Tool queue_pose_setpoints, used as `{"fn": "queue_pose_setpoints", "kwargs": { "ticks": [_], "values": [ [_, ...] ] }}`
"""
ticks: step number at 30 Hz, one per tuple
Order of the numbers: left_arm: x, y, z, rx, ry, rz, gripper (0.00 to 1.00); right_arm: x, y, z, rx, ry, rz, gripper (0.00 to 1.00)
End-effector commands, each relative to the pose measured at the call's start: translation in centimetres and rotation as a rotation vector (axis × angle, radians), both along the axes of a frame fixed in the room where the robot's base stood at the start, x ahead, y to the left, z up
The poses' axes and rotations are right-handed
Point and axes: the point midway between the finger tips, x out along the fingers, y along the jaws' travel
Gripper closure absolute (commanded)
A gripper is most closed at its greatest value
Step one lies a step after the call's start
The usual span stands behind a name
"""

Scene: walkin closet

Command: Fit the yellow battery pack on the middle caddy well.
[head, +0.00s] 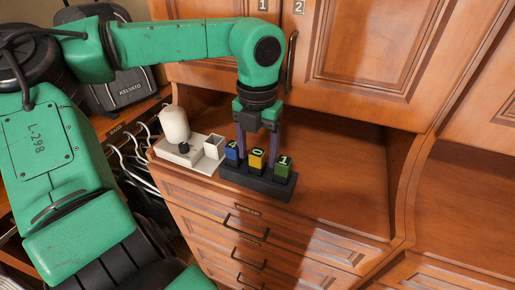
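The yellow battery pack (257,159) stands upright at the middle of the dark caddy (258,184), between a blue pack (232,150) on its left and a green pack (283,167) on its right. It looks seated in the middle well, though its lower end is hidden. My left gripper (257,156) points down over the caddy. Its two fingers are spread to either side of the yellow pack, and they look apart from it. My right gripper is not in view.
The caddy stands on a wooden counter with drawers below and cabinet doors above. Left of it are a white base with a rounded white device (174,126) and a small open box (214,147). The counter to the right (340,190) is clear.

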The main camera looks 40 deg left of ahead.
Motion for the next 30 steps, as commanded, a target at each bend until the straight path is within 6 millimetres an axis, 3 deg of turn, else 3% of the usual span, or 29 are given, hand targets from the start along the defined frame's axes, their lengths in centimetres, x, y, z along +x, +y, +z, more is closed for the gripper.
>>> {"fn": "queue_pose_setpoints", "kwargs": {
  "ticks": [6,10,24,30],
  "values": [
    [0.0,0.0,0.2,0.001,0.0,0.001,0.28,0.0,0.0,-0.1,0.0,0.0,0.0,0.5],
    [0.1,0.1,1.6,0.002,-0.003,0.001,0.28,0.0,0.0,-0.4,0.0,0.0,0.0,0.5],
    [0.1,0.0,11.0,0.002,-0.003,0.003,0.28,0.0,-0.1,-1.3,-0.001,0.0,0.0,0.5],
    [0.0,0.0,13.9,0.001,-0.001,0.001,0.28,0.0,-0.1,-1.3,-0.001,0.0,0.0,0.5]
  ]
}}
